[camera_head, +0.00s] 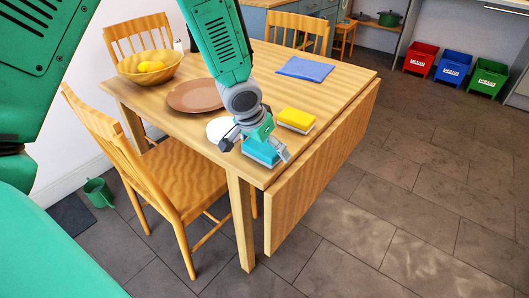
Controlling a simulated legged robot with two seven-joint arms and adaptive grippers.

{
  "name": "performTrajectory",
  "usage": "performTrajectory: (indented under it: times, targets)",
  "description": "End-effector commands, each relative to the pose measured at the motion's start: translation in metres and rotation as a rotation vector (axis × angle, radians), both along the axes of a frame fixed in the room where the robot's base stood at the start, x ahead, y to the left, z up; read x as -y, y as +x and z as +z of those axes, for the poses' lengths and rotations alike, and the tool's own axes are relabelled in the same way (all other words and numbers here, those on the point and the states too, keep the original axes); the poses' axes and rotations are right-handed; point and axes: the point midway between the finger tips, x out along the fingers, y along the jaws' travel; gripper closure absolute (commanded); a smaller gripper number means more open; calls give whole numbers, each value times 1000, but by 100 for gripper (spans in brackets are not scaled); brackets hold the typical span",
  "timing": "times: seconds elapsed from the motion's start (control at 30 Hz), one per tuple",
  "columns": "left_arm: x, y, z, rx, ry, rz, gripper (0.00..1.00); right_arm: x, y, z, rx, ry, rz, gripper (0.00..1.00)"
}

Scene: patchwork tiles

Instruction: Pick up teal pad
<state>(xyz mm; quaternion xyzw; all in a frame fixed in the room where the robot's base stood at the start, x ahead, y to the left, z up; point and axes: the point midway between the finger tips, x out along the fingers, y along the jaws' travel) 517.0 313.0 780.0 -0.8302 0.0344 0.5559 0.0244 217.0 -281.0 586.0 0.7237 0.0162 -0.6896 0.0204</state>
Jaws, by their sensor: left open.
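The teal pad (263,154), with a paler underside, lies on the wooden table (330,92) near its front corner. My left gripper (256,148) is right over the pad, pointing down. Its fingers are open, one to the left of the pad and one at its right end. I cannot tell whether the fingers touch the pad. The gripper hides part of the pad's top. My right gripper is not in view.
A yellow pad (296,119) lies just right of the gripper. A white dish (217,128), a brown plate (194,96), a wooden bowl with yellow fruit (133,73) and a blue cloth (305,69) are on the table. A chair (180,185) stands at the left side.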

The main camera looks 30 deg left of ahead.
Motion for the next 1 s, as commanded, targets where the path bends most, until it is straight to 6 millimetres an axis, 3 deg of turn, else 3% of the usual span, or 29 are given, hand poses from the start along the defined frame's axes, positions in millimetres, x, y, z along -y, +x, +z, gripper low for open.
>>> performTrajectory:
  times: [0.1, 0.2, 0.23, 0.63, 1.0]
  targets:
    - [-2, 0, 0, 0, -3, 1, 4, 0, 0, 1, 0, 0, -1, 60]
    - [-3, 0, 0, 0, -3, 1, 39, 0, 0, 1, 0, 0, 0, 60]
    - [-3, 0, 0, 0, -4, 2, 44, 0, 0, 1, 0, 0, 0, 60]
    - [-3, -1, 4, -4, -2, 4, 44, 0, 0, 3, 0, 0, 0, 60]
    - [-2, 0, 77, 2, -4, 3, 44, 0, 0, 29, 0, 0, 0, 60]
